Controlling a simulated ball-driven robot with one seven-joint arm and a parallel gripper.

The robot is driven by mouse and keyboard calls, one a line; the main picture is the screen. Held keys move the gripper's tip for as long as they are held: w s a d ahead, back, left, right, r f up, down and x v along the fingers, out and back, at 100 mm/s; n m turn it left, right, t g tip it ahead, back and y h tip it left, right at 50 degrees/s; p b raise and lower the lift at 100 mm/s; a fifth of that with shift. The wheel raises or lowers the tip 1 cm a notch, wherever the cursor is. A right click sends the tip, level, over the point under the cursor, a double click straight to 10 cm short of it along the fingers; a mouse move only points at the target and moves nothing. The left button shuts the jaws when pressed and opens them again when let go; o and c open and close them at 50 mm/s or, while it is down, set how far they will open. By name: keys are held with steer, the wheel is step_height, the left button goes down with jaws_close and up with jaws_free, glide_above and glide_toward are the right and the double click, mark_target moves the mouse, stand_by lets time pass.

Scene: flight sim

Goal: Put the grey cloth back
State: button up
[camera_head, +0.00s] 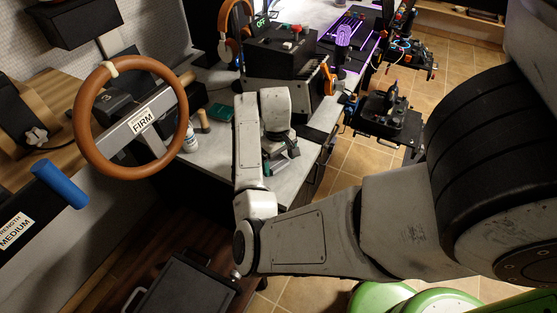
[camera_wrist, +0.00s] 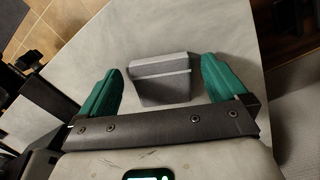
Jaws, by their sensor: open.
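In the wrist view the grey cloth (camera_wrist: 162,84) is a small folded block lying on the pale desk top. My gripper (camera_wrist: 162,68) has its two green fingers spread, one on each side of the cloth. The left finger appears a little apart from it, and so does the right; I cannot tell how far above the desk they are. In the head view my gripper (camera_head: 281,163) is low over the grey desk (camera_head: 213,165), near its right edge.
A brown steering wheel (camera_head: 180,119) stands at the left. A white bottle (camera_head: 190,138) and a green box (camera_head: 221,111) are on the desk left of my arm. A black control box (camera_head: 283,52) is behind it. A joystick unit (camera_head: 386,116) is to the right.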

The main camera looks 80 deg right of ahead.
mark_target(280, 163)
step_height(280, 163, up, 12)
steer(key=n+h+p, duration=0.1)
steer(key=h+p, duration=0.2)
steer(key=s+a+f+n+y, duration=0.1)
steer(key=a+f+n, duration=0.1)
steer(key=a, duration=0.7)
steer(key=s+a+f+n+t, duration=0.1)
steer(key=s+a+f+n, duration=0.1)
steer(key=a+f, duration=0.3)
steer(key=s+a+f+n+y, duration=0.1)
steer(key=a+f, duration=0.3)
steer(key=a, duration=0.9)
steer(key=shift+s+a+n+y, duration=0.3)
steer(key=shift+s+a+n, duration=0.1)
steer(key=shift+s, duration=0.1)
